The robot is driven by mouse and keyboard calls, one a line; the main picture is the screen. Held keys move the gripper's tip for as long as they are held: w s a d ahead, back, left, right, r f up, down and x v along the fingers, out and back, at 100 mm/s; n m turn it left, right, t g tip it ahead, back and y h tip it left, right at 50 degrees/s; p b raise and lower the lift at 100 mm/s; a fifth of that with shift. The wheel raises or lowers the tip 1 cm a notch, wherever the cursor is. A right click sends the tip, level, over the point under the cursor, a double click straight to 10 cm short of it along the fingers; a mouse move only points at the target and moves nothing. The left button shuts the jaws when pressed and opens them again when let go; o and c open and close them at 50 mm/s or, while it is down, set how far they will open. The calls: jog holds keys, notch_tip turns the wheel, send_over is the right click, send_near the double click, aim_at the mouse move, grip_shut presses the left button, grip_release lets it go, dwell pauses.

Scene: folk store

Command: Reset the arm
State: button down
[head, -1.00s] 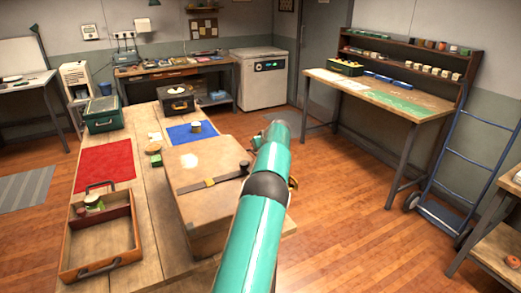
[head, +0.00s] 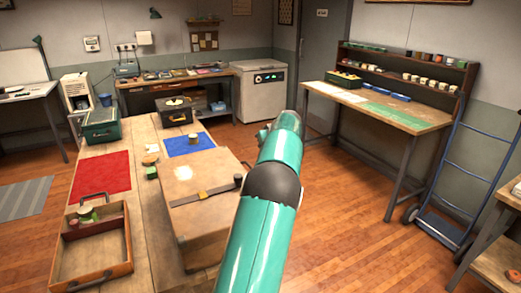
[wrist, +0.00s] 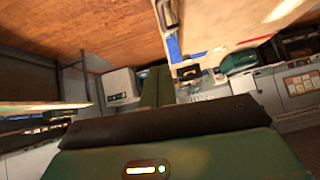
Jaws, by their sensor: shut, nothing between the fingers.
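My teal arm (head: 265,215) reaches up and forward from the bottom centre of the head view, just right of the cardboard box. Its far end hides my gripper there. In the wrist view my gripper (wrist: 157,86) shows as dark green fingers pressed together, with nothing between them. The dark green housing with a small lit display fills the bottom of that view. The wrist picture is turned over, with the wooden floor at the top.
A wooden table (head: 140,220) on the left bears a cardboard box (head: 205,205), an open wooden tray (head: 125,240), a red mat (head: 100,177) and a blue mat (head: 189,145). A workbench (head: 385,105) and blue hand truck (head: 455,180) stand right. Floor (head: 345,220) between is clear.

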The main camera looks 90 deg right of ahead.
jog(key=shift+s+a+r, duration=0.15)
jog(key=shift+s+r, duration=0.05)
jog(key=shift+s, duration=0.05)
